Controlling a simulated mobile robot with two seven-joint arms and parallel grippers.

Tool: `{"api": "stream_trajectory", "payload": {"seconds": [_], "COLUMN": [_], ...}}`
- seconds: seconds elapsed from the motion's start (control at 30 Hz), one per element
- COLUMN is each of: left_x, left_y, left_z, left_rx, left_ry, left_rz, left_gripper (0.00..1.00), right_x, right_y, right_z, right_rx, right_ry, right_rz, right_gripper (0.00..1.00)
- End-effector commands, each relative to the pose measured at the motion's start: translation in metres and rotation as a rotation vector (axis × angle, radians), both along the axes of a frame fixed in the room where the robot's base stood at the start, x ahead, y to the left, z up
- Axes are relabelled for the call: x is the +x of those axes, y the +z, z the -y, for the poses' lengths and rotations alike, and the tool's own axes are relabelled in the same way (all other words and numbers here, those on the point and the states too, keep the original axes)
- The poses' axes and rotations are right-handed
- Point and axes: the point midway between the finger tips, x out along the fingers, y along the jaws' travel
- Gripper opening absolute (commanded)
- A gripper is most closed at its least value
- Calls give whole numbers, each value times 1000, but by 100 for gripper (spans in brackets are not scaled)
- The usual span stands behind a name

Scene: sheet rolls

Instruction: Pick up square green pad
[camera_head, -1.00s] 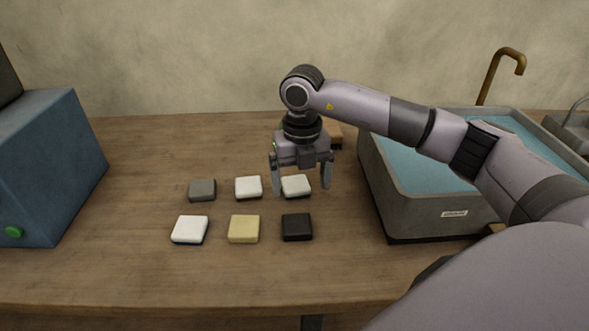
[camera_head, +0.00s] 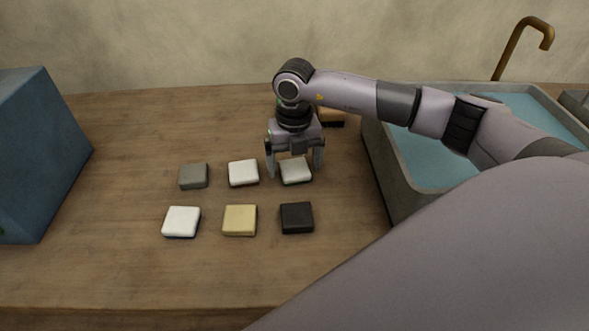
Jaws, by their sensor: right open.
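My right gripper (camera_head: 295,166) is open and points down over a pale, whitish square pad (camera_head: 296,174) in the back row, at its right end. One finger is on each side of the pad, with space between. I cannot tell whether the fingertips reach the table. No pad shows a clearly green top. My left gripper is not in view.
Nearby lie a grey pad (camera_head: 194,176), a white pad (camera_head: 243,173), another white pad (camera_head: 181,222), a yellow pad (camera_head: 240,220) and a black pad (camera_head: 297,217). A grey basin of water (camera_head: 399,172) stands right, a blue box (camera_head: 40,150) left, a brown block (camera_head: 331,117) behind.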

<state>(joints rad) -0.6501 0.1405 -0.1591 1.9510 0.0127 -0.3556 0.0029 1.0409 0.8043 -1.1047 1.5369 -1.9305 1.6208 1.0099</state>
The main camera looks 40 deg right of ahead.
Motion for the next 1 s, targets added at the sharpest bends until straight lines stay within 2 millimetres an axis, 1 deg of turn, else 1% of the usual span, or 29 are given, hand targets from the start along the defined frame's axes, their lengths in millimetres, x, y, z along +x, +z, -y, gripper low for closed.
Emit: {"api": "stream_trajectory", "payload": {"seconds": [0.03, 0.1, 0.33, 0.37, 0.4, 0.47, 0.5, 0.53, 0.83, 1.0], "left_x": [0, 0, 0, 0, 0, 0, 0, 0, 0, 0], "left_y": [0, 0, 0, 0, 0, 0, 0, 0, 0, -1], "left_z": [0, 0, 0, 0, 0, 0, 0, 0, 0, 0], "left_rx": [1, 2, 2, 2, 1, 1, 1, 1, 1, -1], "left_ry": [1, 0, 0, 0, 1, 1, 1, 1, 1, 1], "left_rz": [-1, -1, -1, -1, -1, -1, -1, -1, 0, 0], "left_gripper": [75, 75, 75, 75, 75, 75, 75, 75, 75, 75], "right_x": [-1, 0, 0, 0, 0, 0, 0, 0, 0, 1], "right_y": [-5, -9, -10, -10, -10, -10, -10, -10, -8, 2], "right_z": [0, 0, 0, 0, 0, 0, 0, 0, 0, 0], "right_rx": [0, 0, 0, 0, 0, 0, 0, 0, 0, 1], "right_ry": [0, 1, 1, 1, 1, 1, 1, 1, 1, 0], "right_rz": [-2, 0, 1, 1, 1, 1, 1, 1, 2, 4], "right_gripper": [94, 94, 94, 84, 71, 51, 38, 31, 31, 31]}}
